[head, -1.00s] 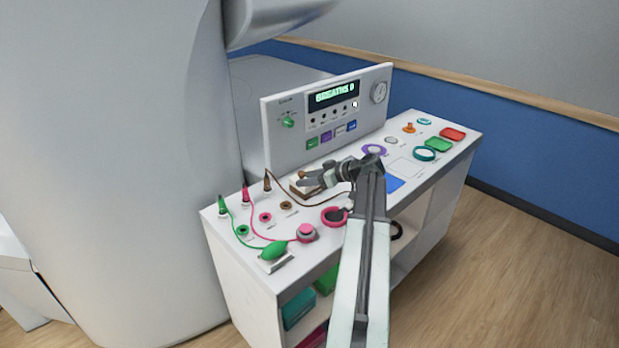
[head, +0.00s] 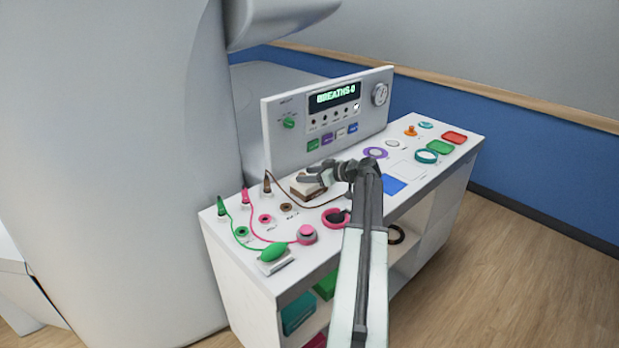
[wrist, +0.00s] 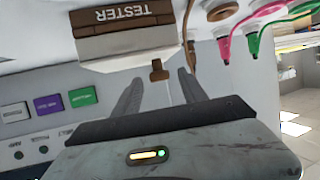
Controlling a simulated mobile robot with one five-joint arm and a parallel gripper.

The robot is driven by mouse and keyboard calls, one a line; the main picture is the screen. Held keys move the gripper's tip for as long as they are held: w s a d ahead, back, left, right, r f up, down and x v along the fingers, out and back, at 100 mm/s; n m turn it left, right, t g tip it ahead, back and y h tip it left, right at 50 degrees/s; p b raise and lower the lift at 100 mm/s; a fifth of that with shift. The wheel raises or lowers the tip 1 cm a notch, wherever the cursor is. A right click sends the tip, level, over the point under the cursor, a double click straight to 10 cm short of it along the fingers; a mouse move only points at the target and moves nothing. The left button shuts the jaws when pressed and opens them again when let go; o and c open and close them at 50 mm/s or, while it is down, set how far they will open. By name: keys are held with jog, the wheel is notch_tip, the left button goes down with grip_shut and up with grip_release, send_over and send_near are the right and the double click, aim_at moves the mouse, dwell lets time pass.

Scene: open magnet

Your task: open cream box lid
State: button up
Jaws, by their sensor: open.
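The cream box (head: 309,189) stands on the white bench top, left of the bench's middle in the head view. In the wrist view the box (wrist: 140,42) hangs upside down at the top, with a brown plate reading TESTER and a small brown tab (wrist: 159,72) sticking out from its edge. The lid looks closed. My gripper (head: 318,174) is above and beside the box in the head view and partly covers it. In the wrist view my gripper (wrist: 158,86) is open, its two fingers either side of the tab. I cannot tell whether they touch it.
An upright panel (head: 285,143) with a display and buttons stands behind the box. Brown, pink and green cables with plugs (head: 246,196) lie to the left. A pink ring (head: 336,217) lies in front, near my arm. Coloured pads and rings, including a blue square (head: 394,186), lie to the right.

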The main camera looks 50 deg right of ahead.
grip_shut()
dwell(1.3)
jog(key=shift+d+r, duration=0.1)
jog(key=shift+d, duration=0.05)
